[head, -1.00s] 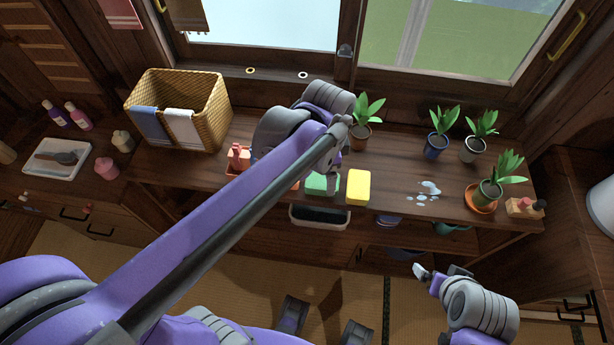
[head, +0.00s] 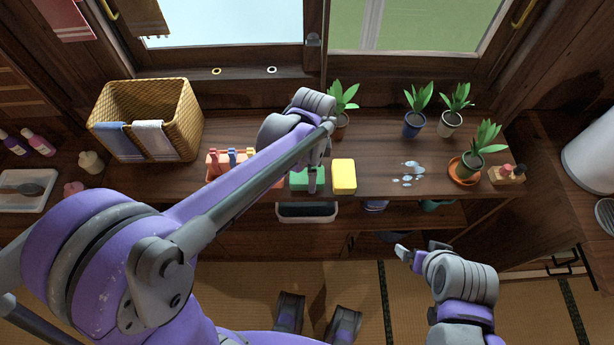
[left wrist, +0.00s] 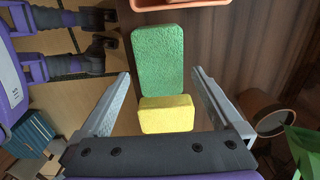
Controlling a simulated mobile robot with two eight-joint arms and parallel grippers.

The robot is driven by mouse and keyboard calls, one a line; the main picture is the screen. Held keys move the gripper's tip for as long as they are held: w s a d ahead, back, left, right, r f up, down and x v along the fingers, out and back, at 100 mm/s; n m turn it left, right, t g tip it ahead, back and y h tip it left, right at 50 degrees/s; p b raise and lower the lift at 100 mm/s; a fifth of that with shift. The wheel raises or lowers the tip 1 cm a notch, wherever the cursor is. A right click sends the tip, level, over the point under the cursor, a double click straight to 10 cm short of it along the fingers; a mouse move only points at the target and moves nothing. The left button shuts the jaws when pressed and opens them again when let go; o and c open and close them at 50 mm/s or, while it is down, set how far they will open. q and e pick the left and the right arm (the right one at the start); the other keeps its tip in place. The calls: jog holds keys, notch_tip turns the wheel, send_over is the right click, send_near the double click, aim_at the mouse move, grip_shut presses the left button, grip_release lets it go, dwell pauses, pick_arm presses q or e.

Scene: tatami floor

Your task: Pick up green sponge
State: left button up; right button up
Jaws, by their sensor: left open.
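The green sponge (head: 307,181) lies near the front edge of the wooden counter, partly hidden behind my left gripper (head: 314,178). In the left wrist view the green sponge (left wrist: 157,60) shows between and beyond the fingertips of my open left gripper (left wrist: 160,74). It does not appear gripped. The yellow sponge (head: 344,176) lies just right of the green one. In the left wrist view the yellow sponge (left wrist: 166,115) shows between the fingers, closer to the palm. My right gripper (head: 420,249) is low in front of the counter, away from the sponges; its jaw state is unclear.
An orange caddy (head: 216,166) stands left of the green sponge, partly behind my left arm. A wicker basket (head: 180,110) with towels is at the back left. Potted plants (head: 414,125) stand to the right, near a water puddle (head: 410,172).

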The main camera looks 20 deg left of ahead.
pick_arm(q)
jog(key=shift+f, duration=1.35)
jog(key=c, duration=1.4)
notch_tip(320, 180, up, 10)
jog(key=shift+r+p, duration=0.1)
jog(key=shift+p, duration=0.3)
